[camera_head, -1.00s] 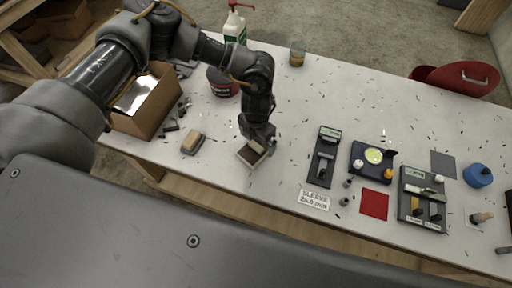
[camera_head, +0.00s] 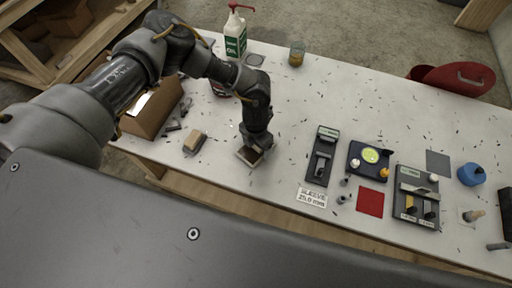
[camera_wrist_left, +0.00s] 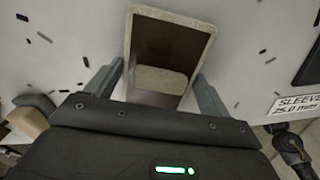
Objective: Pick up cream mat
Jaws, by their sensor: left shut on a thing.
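The cream mat (camera_wrist_left: 211,26) shows as a pale border around a dark brown area in the left wrist view, with a small greyish-beige block on the brown part. In the head view the mat (camera_head: 241,155) lies near the table's front edge, partly hidden by my gripper. My left gripper (camera_head: 254,151) points down over it. In the left wrist view its fingers (camera_wrist_left: 158,92) stand on either side of the piece, shut on it. I cannot tell whether it touches the table. My right gripper is not in view.
A tan block (camera_head: 195,140) on a grey base lies left of the gripper. A cardboard box (camera_head: 150,112) stands farther left. The sleeve label (camera_head: 311,197), dark fixtures (camera_head: 321,157) and red mat (camera_head: 370,201) lie right. Dark slivers litter the white table (camera_head: 335,95).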

